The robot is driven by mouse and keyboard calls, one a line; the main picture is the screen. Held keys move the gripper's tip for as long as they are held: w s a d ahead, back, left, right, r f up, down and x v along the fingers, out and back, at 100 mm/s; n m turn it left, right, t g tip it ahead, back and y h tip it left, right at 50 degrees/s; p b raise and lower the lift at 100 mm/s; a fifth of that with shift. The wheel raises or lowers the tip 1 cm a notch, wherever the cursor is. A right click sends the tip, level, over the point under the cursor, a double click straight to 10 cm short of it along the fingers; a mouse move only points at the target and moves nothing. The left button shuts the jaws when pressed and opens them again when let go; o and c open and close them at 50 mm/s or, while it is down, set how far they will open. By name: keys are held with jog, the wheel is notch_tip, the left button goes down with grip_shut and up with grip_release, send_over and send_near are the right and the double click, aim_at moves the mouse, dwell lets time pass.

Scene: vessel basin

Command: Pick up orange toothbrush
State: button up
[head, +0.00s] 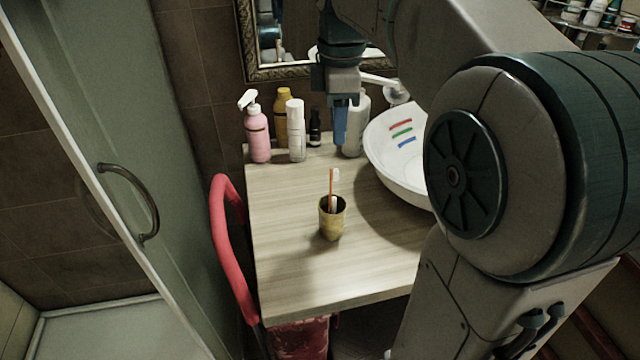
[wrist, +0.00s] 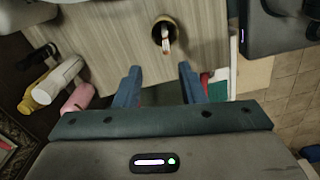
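The orange toothbrush (head: 331,185) stands upright in a yellowish cup (head: 332,220) on the wooden counter, with a white-handled piece beside it. Its lower part is hidden inside the cup. In the wrist view the toothbrush (wrist: 165,42) shows in the mouth of the cup (wrist: 157,28), ahead of the fingers. My gripper (head: 340,140) points down over the back of the counter, behind and above the cup. In the wrist view my gripper (wrist: 158,72) has its two blue fingers apart, with nothing between them.
A white basin (head: 385,165) with coloured stripes stands right of the cup. A pink pump bottle (head: 257,135), a white bottle (head: 296,132) and a yellow bottle (head: 281,110) stand at the back left. A red curved rail (head: 222,225) borders the left edge. The counter around the cup is clear.

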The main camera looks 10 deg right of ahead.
aim_at(334, 180)
jog(key=shift+s+a+f+b, duration=0.15)
jog(key=shift+f+b, duration=0.1)
jog(key=shift+f, duration=2)
jog(key=shift+s+a+f+b, duration=0.1)
jog(key=shift+f+b, duration=0.1)
jog(key=shift+f, duration=2.1)
jog(key=shift+s+a+f+b, duration=0.15)
jog(key=shift+f+b, duration=0.1)
jog(key=shift+f, duration=2)
jog(key=shift+d, duration=0.1)
grip_shut()
